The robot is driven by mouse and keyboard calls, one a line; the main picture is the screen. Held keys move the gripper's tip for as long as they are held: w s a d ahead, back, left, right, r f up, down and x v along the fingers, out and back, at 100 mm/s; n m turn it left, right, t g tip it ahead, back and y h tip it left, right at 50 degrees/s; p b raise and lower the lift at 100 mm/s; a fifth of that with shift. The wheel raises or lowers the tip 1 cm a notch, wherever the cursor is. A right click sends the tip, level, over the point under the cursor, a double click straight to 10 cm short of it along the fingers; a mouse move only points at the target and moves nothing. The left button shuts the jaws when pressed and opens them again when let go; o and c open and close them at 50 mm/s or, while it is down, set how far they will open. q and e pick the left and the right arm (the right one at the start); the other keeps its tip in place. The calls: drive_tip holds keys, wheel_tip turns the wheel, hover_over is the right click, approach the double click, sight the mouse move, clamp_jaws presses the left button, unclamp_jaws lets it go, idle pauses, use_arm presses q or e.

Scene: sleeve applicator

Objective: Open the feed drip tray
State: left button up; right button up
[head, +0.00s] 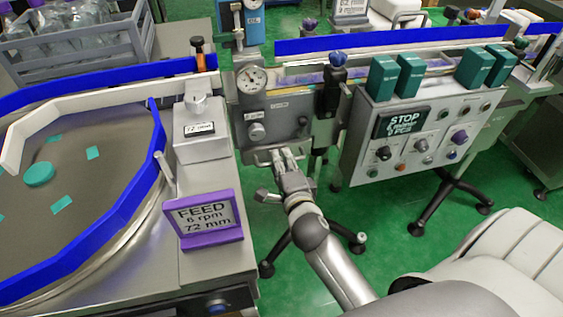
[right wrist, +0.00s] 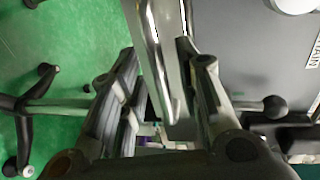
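My right gripper (head: 283,158) reaches to the lower front of a grey box unit (head: 284,105) with a round gauge. In the right wrist view its two fingers (right wrist: 158,60) stand apart. A bright metal handle bar (right wrist: 166,85) runs between them; whether either finger touches it is unclear. A thin light lip (head: 262,156) shows at the unit's lower edge, partly hidden by the fingers. The panel beside the bar has a partly cut-off label (right wrist: 315,50), ending in "AIN". No drip tray label is readable. My left gripper is out of view.
A purple FEED sign (head: 204,217) stands left, beside a blue-rimmed turntable (head: 108,215). A grey control box (head: 420,135) with green blocks stands right. A black stand leg (head: 275,253) is close to my right arm. Green floor (head: 395,207) is open between the stands.

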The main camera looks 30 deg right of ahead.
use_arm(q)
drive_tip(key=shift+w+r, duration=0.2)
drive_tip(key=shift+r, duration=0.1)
use_arm(e)
drive_tip(key=shift+w+d, duration=0.1)
drive_tip(key=shift+w, duration=0.25)
drive_tip(key=shift+c, duration=0.3)
clamp_jaws()
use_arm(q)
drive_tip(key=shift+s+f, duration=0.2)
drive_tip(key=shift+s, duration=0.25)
use_arm(e)
drive_tip(key=shift+s+f, duration=0.1)
